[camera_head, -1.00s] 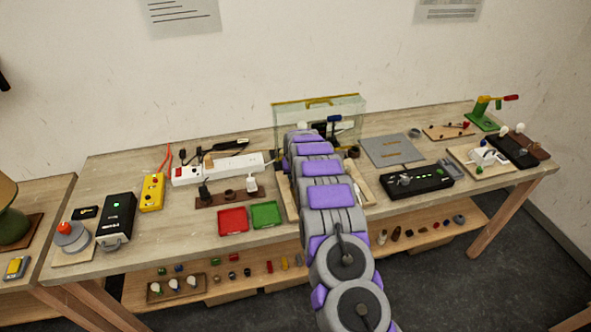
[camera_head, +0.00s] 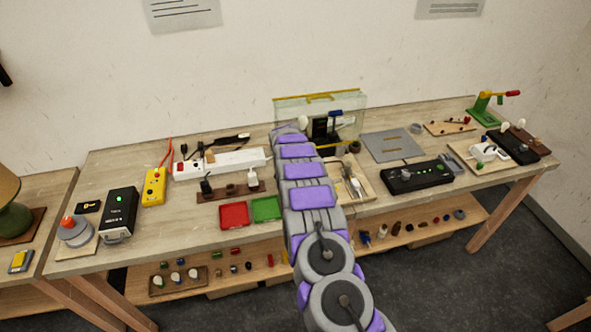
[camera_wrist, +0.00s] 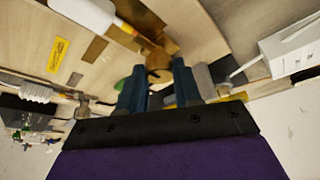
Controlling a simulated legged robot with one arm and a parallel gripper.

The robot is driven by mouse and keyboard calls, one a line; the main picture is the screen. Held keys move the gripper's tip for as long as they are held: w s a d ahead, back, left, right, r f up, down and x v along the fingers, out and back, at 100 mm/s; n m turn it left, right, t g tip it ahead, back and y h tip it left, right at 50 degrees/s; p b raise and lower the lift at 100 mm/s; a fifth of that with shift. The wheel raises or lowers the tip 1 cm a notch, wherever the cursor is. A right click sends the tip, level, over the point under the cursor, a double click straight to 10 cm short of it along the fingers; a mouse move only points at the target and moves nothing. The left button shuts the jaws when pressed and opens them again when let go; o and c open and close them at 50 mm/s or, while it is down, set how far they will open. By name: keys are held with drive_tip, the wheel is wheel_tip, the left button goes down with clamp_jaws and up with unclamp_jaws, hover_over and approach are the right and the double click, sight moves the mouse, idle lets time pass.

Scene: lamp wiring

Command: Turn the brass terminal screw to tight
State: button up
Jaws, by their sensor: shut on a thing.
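My gripper (camera_wrist: 158,85) shows in the wrist view, with its two blue-grey fingers close together. Between and just beyond the fingertips is a rounded brass-coloured piece (camera_wrist: 158,62), which looks like the terminal screw; the fingers seem shut on it. Its slot and how tight it is cannot be seen. In the head view my arm hides the gripper and the screw. The arm reaches over the bench toward a clear case (camera_head: 290,106) with a yellow top edge. A black unit (camera_head: 320,127) shows beside the arm there.
A wooden tray (camera_head: 367,186) with tools lies right of my arm. A black control box (camera_head: 417,177) and a grey mat (camera_head: 393,145) are further right. Red (camera_head: 233,215) and green (camera_head: 265,208) trays and a white power strip (camera_head: 222,163) lie left. A white-bodied item (camera_wrist: 90,12) shows in the wrist view.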

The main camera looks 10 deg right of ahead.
drive_tip(key=o, duration=1)
drive_tip(key=shift+a, duration=0.1)
drive_tip(key=shift+o, duration=0.2)
drive_tip(key=v, duration=1.7)
drive_tip(key=shift+r+p, duration=0.2)
drive_tip(key=shift+p, duration=0.1)
drive_tip(key=shift+w, duration=0.1)
